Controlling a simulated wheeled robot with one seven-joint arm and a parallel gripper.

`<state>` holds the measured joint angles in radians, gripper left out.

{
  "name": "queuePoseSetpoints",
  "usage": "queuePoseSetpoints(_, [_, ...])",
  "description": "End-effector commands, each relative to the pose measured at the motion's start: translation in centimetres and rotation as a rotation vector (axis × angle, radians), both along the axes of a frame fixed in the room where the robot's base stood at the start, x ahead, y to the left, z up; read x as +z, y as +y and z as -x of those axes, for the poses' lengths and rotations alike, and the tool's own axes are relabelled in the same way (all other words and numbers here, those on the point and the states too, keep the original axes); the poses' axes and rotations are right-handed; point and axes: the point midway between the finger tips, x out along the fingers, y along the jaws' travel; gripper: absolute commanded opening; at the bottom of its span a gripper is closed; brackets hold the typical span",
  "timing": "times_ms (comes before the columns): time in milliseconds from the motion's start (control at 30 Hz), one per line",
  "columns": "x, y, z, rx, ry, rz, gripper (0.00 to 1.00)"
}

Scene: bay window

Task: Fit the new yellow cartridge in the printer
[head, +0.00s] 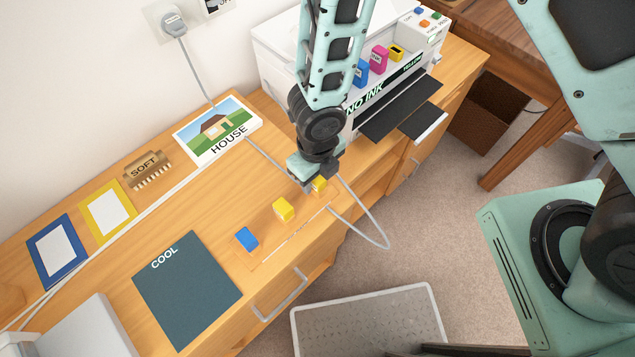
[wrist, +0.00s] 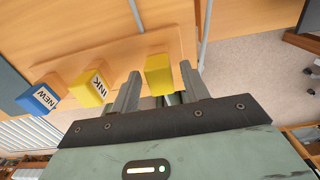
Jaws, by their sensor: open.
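The white printer (head: 278,42) stands at the back of the desk, its front reading "NO INK" and "YELLOW". Blue and magenta cartridges stand in its top, beside a yellow-rimmed dark opening (head: 397,52). My gripper (head: 311,184) is low over the desk's front edge, open. In the wrist view a yellow block (wrist: 158,72) lies between its fingers, with no readable label; it is partly hidden in the head view. A second yellow block (head: 284,209), marked "INK" in the wrist view, sits to its left. A blue block (head: 247,238), marked "NEW" there, sits farther left.
A dark "COOL" folder (head: 190,295), a "HOUSE" picture (head: 218,133), a brown "SOFT" brush (head: 148,170) and two framed cards lie on the desk. A grey cable (head: 375,228) loops over the front edge near my gripper. A grey-white bin (head: 370,320) stands on the floor.

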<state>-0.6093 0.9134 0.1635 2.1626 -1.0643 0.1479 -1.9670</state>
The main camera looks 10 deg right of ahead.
Motion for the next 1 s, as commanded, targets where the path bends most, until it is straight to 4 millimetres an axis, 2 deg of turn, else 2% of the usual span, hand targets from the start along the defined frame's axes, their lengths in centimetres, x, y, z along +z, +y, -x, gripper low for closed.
queuePoseSetpoints(67, [0.05, 0.01, -0.01, 0.0, 0.0, 0.0, 0.45])
queuePoseSetpoints(233, [0.05, 0.01, -0.01, 0.0, 0.0, 0.0, 0.01])
queuePoseSetpoints(1000, [0.87, 0.0, -0.01, -0.001, 0.0, 0.0, 0.0])
